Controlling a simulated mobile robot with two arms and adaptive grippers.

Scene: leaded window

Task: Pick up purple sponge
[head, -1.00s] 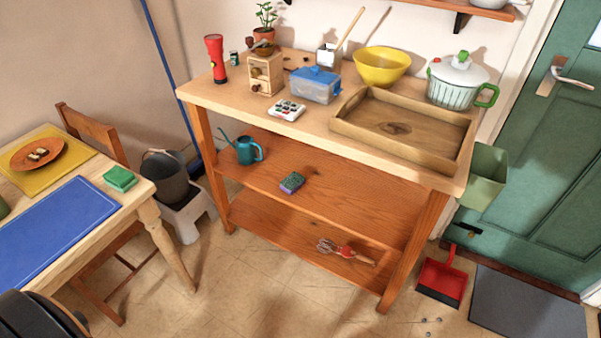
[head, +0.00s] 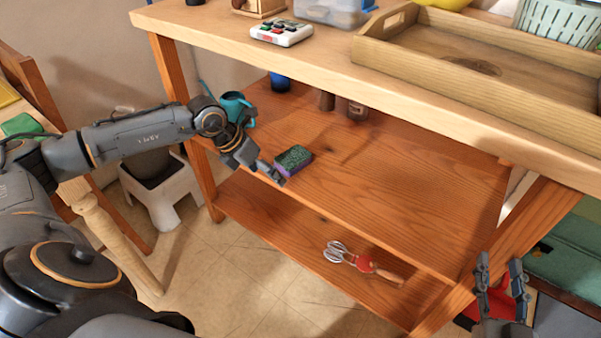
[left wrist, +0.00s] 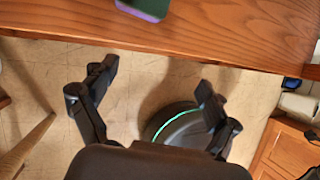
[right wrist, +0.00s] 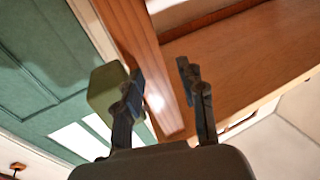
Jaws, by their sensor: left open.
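The purple sponge (head: 293,160), with a dark green top, lies on the middle shelf (head: 400,185) near its front edge. Its lower part shows at the top edge of the left wrist view (left wrist: 146,10). My left gripper (head: 274,176) is at the shelf's front edge, just in front of the sponge in the head view. In the left wrist view its fingers (left wrist: 155,82) are spread, with floor between them and the sponge beyond. My right gripper (head: 500,268) is open and empty by the bench's right leg; its parted fingers also show in the right wrist view (right wrist: 160,70).
A teal watering can (head: 236,108) stands left of the sponge, close to my left arm. Jars (head: 357,110) stand farther back. A red-handled whisk-like tool (head: 362,262) lies on the lower shelf. The bench top (head: 340,62) overhangs the shelf. Shelf right of the sponge is clear.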

